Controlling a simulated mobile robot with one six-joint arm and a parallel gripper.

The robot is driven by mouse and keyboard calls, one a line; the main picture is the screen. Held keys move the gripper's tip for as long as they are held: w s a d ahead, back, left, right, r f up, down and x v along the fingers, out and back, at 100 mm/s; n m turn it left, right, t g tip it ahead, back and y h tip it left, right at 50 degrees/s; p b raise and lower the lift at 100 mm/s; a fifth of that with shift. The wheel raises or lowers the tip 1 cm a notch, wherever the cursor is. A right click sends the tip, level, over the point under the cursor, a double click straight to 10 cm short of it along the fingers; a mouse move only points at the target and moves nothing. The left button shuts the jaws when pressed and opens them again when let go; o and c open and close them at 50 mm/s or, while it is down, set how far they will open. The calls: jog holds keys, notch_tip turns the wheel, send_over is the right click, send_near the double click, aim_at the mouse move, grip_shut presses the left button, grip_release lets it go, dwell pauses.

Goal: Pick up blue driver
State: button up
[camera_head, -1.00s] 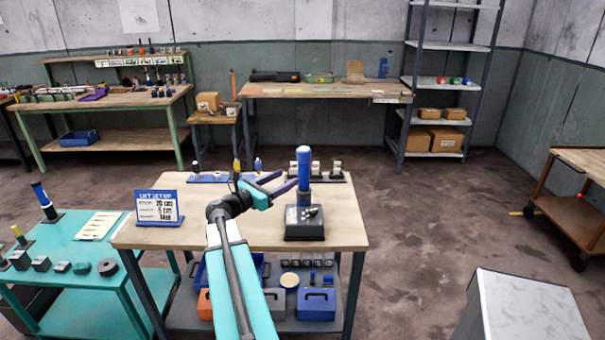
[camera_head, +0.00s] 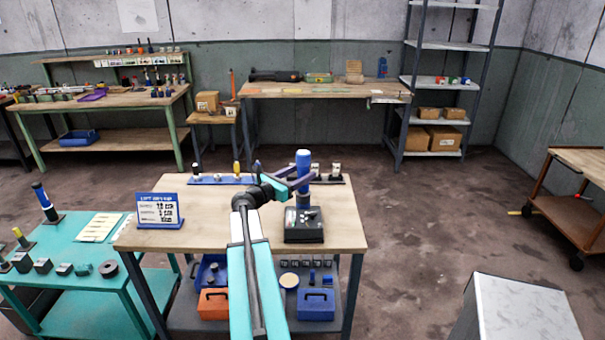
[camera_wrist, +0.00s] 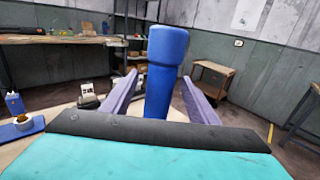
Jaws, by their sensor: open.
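The blue driver (camera_head: 303,168) stands upright in a dark block (camera_head: 303,226) on the near wooden workbench (camera_head: 215,232). Its thick blue handle rises well above the block. My gripper (camera_head: 304,183) is level with the handle, its purple fingers apart. Whether a finger touches the handle cannot be told. The driver's lower end is hidden in the wrist view.
A blue-and-white sign (camera_head: 160,209) stands at the bench's left. A blue rack (camera_head: 222,180) with small tools and a dark rack (camera_head: 333,178) line its back edge. A teal table (camera_head: 85,252) with another blue-handled tool (camera_head: 44,200) is at the left. The bench's middle is clear.

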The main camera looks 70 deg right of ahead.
jog(key=shift+d, duration=0.15)
jog(key=shift+s+d+p, duration=0.25)
jog(key=shift+d+p, duration=0.3)
jog(key=shift+d, duration=0.1)
jog(key=p+x, duration=0.1)
jog(key=x, duration=0.2)
jog(key=shift+s+d+f, duration=0.1)
jog(key=shift+s+d, duration=0.05)
jog(key=shift+d, duration=0.1)
jog(key=c, duration=1.3)
jog(key=shift+p, duration=0.35)
